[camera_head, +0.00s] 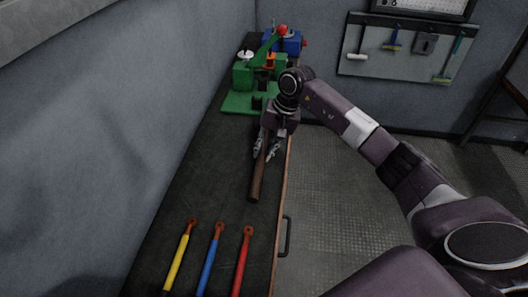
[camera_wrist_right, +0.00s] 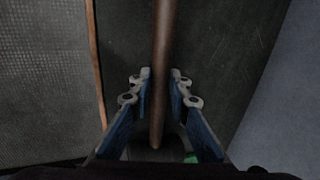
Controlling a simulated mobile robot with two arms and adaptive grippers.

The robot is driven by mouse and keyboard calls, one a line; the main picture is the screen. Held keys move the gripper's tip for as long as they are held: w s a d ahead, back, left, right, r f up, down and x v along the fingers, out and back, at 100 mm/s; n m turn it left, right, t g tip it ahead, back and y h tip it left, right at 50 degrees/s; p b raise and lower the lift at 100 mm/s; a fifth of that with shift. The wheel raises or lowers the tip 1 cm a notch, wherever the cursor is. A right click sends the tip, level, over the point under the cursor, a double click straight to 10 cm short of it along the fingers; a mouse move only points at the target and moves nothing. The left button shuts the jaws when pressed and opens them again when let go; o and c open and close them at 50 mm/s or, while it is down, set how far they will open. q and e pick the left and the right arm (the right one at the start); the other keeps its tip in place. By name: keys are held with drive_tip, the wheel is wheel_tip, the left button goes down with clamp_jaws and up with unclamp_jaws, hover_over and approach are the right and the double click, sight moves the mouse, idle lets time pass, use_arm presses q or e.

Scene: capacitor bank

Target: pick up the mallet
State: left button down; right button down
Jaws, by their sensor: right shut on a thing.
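The mallet shows as a long brown wooden shaft (camera_head: 256,181) on the dark workbench, near its right edge, pointing toward the front. I cannot make out a separate head. My right gripper (camera_head: 267,150) is over the far part of the shaft, with one finger on each side, shut on it. In the right wrist view the shaft (camera_wrist_right: 164,40) runs lengthwise between the two blue-sided fingers (camera_wrist_right: 160,87). I cannot tell whether the mallet is lifted off the bench. My left gripper is not in view.
The narrow workbench (camera_head: 180,190) runs along the left wall. A green press (camera_head: 265,75) and a blue vise (camera_head: 292,44) stand at its far end. Yellow (camera_head: 178,257), blue (camera_head: 210,258) and red (camera_head: 243,262) handled tools lie at the front. A tool panel (camera_head: 405,50) hangs behind.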

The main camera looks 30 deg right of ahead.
sight(264, 153)
wheel_tip(264, 153, up, 19)
drive_tip(key=b, duration=0.4)
idle(0.9)
